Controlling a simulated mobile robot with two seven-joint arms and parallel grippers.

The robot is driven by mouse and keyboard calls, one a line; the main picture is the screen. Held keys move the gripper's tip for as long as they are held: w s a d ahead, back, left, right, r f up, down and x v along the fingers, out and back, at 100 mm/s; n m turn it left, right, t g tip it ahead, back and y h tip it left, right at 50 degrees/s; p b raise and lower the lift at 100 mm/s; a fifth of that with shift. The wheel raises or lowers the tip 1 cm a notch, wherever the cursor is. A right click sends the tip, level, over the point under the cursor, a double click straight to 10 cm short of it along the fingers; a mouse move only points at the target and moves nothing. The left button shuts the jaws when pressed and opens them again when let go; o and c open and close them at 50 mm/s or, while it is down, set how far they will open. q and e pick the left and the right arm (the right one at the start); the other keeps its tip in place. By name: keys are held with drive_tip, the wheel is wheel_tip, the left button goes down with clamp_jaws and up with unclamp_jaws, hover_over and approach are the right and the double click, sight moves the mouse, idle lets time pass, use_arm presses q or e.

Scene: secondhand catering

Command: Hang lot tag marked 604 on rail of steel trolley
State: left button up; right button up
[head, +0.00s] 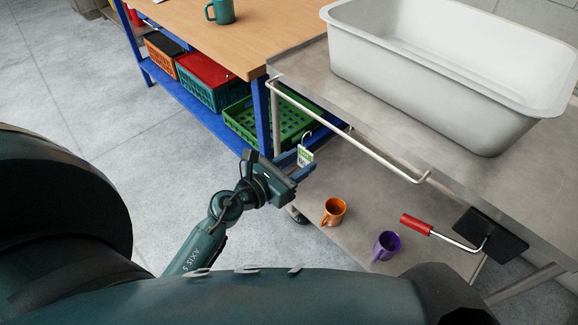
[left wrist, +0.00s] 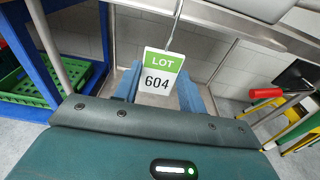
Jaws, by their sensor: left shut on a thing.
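The lot tag (head: 305,157) is white with a green band, and in the left wrist view the tag (left wrist: 158,72) reads LOT 604. My left gripper (head: 301,165) is shut on it and holds it roughly upright, with a thin wire hook on top. The steel trolley (head: 360,108) is at the right, and its pale rail (head: 345,133) runs along the near side of the top. The tag and hook show below the rail in the head view; the gap in depth is hard to judge. My right gripper does not show.
A large white tub (head: 430,85) stands on the trolley top. An orange mug (head: 333,212) and a purple mug (head: 387,245) are on the lower shelf. A red handle (head: 416,224) sticks out at the right. A wooden bench (head: 190,40) with crates below stands left.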

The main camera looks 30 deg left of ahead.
sight(305, 158)
use_arm(q)
drive_tip(key=shift+r+x, duration=0.2)
drive_tip(key=shift+x, duration=1.55)
drive_tip(key=w, duration=0.1)
drive_tip(key=w+d+f+b, duration=0.1)
drive_tip(key=w, duration=0.2)
drive_tip(key=shift+d+f+b, duration=0.25)
drive_tip(key=shift+f+b, duration=0.15)
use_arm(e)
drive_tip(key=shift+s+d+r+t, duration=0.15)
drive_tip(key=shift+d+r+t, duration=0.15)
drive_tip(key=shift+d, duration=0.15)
use_arm(q)
drive_tip(key=o, duration=1)
drive_tip(key=shift+o, duration=0.2)
